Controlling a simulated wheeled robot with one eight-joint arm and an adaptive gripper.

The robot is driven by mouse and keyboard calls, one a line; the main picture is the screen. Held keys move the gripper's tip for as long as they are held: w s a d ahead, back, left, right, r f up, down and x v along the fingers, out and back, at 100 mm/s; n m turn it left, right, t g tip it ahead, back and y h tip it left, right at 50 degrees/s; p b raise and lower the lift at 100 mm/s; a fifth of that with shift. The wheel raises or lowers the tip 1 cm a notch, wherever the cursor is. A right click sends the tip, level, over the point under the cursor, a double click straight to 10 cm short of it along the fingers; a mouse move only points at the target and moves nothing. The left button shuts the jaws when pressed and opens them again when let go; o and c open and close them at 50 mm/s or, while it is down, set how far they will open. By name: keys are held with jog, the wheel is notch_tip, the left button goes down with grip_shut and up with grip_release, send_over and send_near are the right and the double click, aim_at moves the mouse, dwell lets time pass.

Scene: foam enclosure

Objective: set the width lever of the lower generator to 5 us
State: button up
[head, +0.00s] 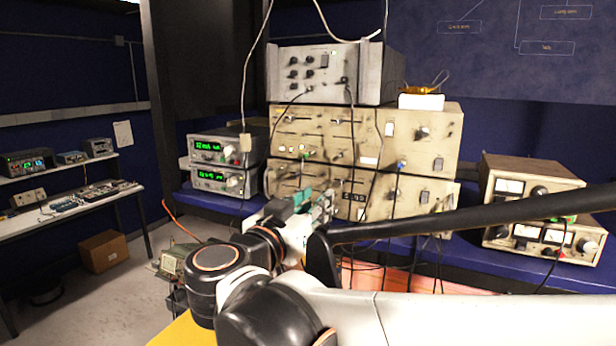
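The lower generator (405,208) is a beige box under a similar upper generator (440,130) on the blue bench. Its front panel has knobs, sockets, a dark display and a slot-like scale. My gripper (325,203) is in front of the left half of this panel and hides part of it. The fingertips are small and overlap the panel, so I cannot tell whether they are open or shut, or whether they touch it. I cannot pick out the width lever or its setting.
Several cables hang down the generators' fronts, close to my gripper. A grey instrument (325,75) sits on top of the stack. Two power supplies (215,165) stand to the left. A beige meter unit (530,205) stands to the right. Open floor (120,290) lies at the lower left.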

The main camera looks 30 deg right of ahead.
aim_at(342, 181)
jog(key=p+x, duration=0.2)
jog(key=x, duration=1.1)
jog(key=shift+w, duration=0.15)
grip_shut()
jog(key=shift+d, duration=0.1)
